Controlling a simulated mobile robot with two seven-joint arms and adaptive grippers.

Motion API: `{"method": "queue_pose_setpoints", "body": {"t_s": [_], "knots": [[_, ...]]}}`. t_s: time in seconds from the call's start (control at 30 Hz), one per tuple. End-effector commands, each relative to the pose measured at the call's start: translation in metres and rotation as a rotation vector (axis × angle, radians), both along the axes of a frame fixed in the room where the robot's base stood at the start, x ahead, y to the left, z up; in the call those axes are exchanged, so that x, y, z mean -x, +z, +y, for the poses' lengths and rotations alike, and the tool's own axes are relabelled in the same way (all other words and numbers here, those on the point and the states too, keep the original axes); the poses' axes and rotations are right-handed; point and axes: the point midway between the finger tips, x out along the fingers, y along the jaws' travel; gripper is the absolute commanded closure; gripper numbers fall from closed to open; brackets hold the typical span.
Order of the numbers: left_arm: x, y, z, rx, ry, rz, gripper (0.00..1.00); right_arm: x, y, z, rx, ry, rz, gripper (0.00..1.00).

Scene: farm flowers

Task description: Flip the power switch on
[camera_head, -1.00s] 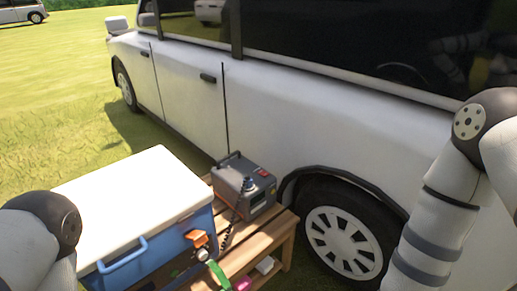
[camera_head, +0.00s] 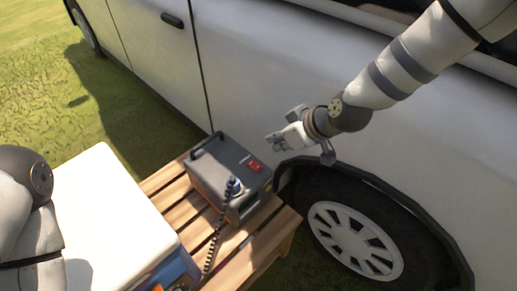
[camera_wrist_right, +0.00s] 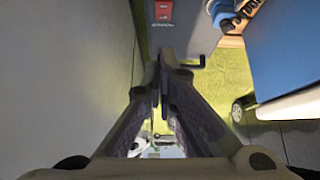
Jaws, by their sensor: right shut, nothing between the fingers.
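A grey power box (camera_head: 227,172) with a carry handle stands on a wooden slatted table. Its red power switch (camera_head: 252,164) is on the top face near the right edge. In the right wrist view the red switch (camera_wrist_right: 163,12) shows at the top, beyond the fingertips. My right gripper (camera_head: 272,139) is above and to the right of the box, between it and the van, apart from the switch. In the right wrist view its fingers (camera_wrist_right: 161,60) are together with nothing between them. My left arm shows at the left edge, but its gripper is out of view.
The wooden table (camera_head: 262,244) stands beside a white van (camera_head: 260,80) with a wheel (camera_head: 355,240) close by. A blue cooler with a white lid (camera_head: 110,215) is left of the box. A coiled cable (camera_head: 213,240) hangs from the box's plug.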

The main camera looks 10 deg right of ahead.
Motion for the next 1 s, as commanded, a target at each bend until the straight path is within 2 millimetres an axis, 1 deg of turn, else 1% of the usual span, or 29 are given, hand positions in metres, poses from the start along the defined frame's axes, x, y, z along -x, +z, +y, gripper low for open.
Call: {"method": "queue_pose_setpoints", "body": {"t_s": [0.17, 0.27, 0.37, 0.5, 0.73, 0.9, 1.0], "knots": [[0.000, 0.000, 0.000, 0.000, 0.000, 0.001, 0.60, 0.000, 0.000, 0.000, -0.001, -0.001, 0.000, 1.00], [0.002, -0.002, 0.000, 0.000, 0.000, 0.006, 0.60, -0.003, -0.007, 0.002, 0.000, -0.002, 0.002, 1.00], [0.006, -0.007, 0.000, 0.000, 0.000, 0.019, 0.60, -0.010, -0.021, 0.007, 0.000, -0.001, 0.006, 1.00], [0.013, -0.015, 0.000, 0.000, -0.001, 0.041, 0.60, -0.025, -0.048, 0.018, 0.000, -0.001, 0.007, 1.00], [0.022, -0.027, 0.000, -0.001, -0.003, 0.070, 0.60, -0.050, -0.086, 0.035, 0.000, -0.001, 0.006, 1.00], [0.023, -0.028, 0.000, 0.000, -0.003, 0.074, 0.60, -0.047, -0.109, 0.032, -0.002, -0.003, 0.005, 1.00], [0.024, -0.029, 0.000, 0.000, -0.004, 0.076, 0.60, -0.047, -0.117, 0.032, 0.000, -0.002, 0.003, 1.00]]}}
